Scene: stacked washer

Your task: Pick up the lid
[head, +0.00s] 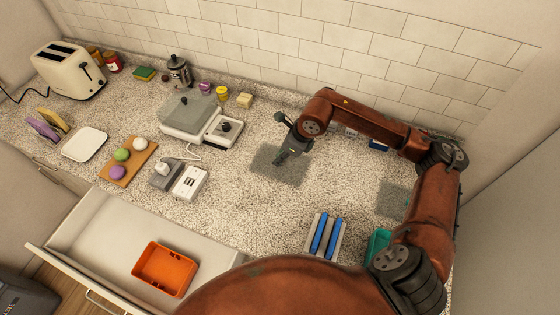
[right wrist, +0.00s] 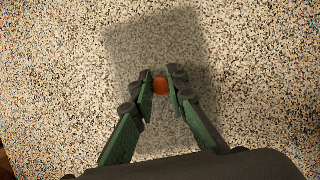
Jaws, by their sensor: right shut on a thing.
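My right gripper (head: 287,153) points down over a dark grey, see-through-looking rectangle (head: 268,172) on the counter. In the right wrist view the gripper (right wrist: 160,85) is shut on a small round orange-red thing (right wrist: 160,88) between its fingertips. The dark rectangle (right wrist: 130,50) lies beneath it there. I cannot tell whether the orange-red thing is a knob on a lid, or whether the rectangle is a lid or a mat. A grey cover (head: 190,108) lies on a white appliance to the left. My left gripper is not in view.
A white two-part socket-like device (head: 188,182), a wooden board (head: 128,162) with several balls, and a white plate (head: 85,144) lie left. A holder with blue bars (head: 324,235) and a teal container (head: 378,245) stand near front. An open drawer (head: 100,240) holds an orange tray (head: 164,268).

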